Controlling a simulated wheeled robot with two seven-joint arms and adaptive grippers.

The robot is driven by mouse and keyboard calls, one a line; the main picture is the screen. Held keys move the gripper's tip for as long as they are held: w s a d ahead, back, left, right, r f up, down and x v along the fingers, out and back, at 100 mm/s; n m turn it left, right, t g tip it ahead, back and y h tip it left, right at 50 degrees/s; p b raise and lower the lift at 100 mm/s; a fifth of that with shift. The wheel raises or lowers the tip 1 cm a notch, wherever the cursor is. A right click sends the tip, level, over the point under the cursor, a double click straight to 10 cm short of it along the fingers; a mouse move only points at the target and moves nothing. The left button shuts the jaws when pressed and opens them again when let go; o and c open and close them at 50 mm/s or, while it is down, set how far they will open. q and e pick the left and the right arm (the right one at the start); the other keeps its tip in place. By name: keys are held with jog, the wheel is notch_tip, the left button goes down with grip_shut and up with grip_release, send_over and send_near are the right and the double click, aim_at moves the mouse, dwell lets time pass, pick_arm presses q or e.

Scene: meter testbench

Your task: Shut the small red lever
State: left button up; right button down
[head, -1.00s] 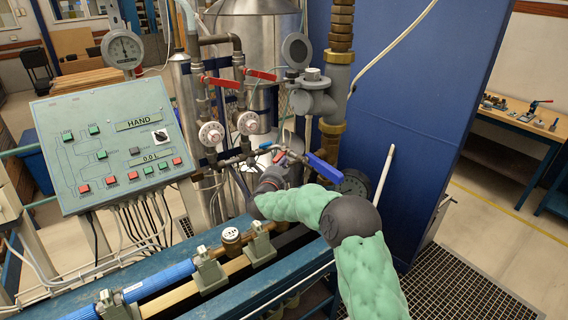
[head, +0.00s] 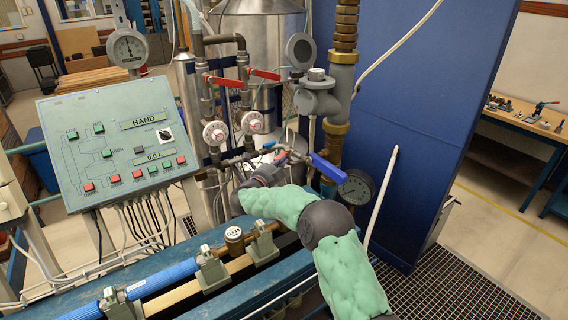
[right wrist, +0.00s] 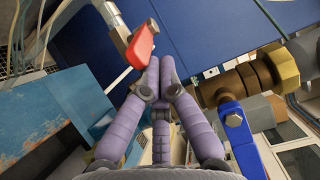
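The small red lever (head: 281,157) sits on the thin horizontal pipe in the middle of the head view, left of the blue lever. In the right wrist view the red lever (right wrist: 142,44) is large, just beyond and left of the fingertips. I cannot tell whether they touch. My right gripper (right wrist: 160,62) has its purple fingers together at the tips, with nothing seen between them. In the head view my right gripper (head: 268,171) is just below the lever, its fingertips hard to make out. My left gripper is not in view.
A blue lever (head: 327,169) is right of the gripper and also shows in the right wrist view (right wrist: 238,138). Two larger red levers (head: 263,74) are higher on the pipes. A dark gauge (head: 356,187) and blue cabinet (head: 420,110) stand to the right. A control panel (head: 115,145) is left.

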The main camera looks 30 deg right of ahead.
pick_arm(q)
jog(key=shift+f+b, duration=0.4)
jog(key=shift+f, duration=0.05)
pick_arm(e)
jog(key=shift+w+a, duration=0.7)
jog(key=shift+w, duration=0.1)
jog(key=shift+d, duration=0.1)
